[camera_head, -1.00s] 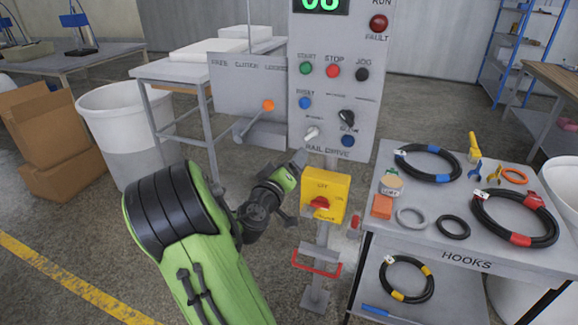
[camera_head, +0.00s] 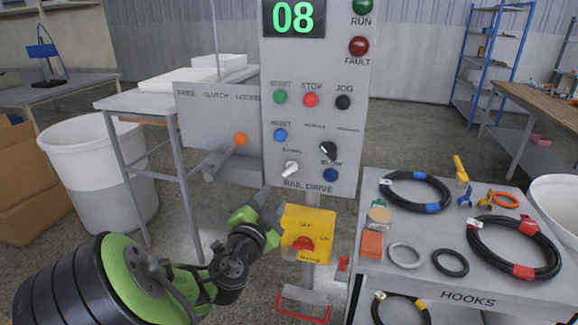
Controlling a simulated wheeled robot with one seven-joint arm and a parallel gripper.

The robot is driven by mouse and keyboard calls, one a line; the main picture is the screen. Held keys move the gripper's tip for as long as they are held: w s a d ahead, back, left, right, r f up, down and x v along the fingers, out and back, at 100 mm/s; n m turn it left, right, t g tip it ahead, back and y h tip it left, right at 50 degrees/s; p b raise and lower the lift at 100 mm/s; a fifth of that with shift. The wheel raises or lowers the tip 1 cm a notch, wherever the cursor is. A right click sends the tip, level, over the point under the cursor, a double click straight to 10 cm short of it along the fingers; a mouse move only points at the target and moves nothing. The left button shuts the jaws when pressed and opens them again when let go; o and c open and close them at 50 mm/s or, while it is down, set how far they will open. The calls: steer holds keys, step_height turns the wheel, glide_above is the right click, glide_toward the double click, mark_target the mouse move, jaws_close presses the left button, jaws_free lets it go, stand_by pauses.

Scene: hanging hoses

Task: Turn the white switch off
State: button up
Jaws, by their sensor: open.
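The white switch (camera_head: 291,168) is a small rotary knob low on the grey control panel (camera_head: 352,105), left of a black knob (camera_head: 328,149) and above the "RAIL DRIVE" label. Its pointer is tilted, with the lower end to the left. My gripper (camera_head: 268,200) is open and empty. In the picture its fingertips are just below and left of the white switch, apart from it. The gap in depth is hard to judge.
A yellow box with a red rotary switch (camera_head: 304,245) stands just below the panel, close beside my gripper. An orange-knobbed lever (camera_head: 240,139) sticks out at the left. The hooks table (camera_head: 465,298) with several hoses is at the right.

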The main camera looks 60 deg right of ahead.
mark_target(289, 171)
steer(key=d+p, duration=0.2)
steer(key=d, duration=0.2)
steer(key=w+d+p, duration=0.1)
steer(key=d+p, duration=0.1)
steer(key=d, duration=0.2)
steer(key=w+d+p, duration=0.1)
steer(key=d+p, duration=0.2)
steer(key=d, duration=0.1)
steer(key=shift+d, duration=0.4)
steer(key=shift+d+f, duration=0.15)
steer(key=shift+d, duration=0.35)
steer(key=c, duration=0.7)
steer(key=n+b, duration=0.2)
steer(key=n, duration=0.2)
steer(key=shift+n+b, duration=0.3)
steer(key=shift+b, duration=0.1)
steer(key=n+b, duration=0.1)
steer(key=n, duration=0.3)
steer(key=shift+w, duration=0.1)
steer(key=shift+n, duration=0.3)
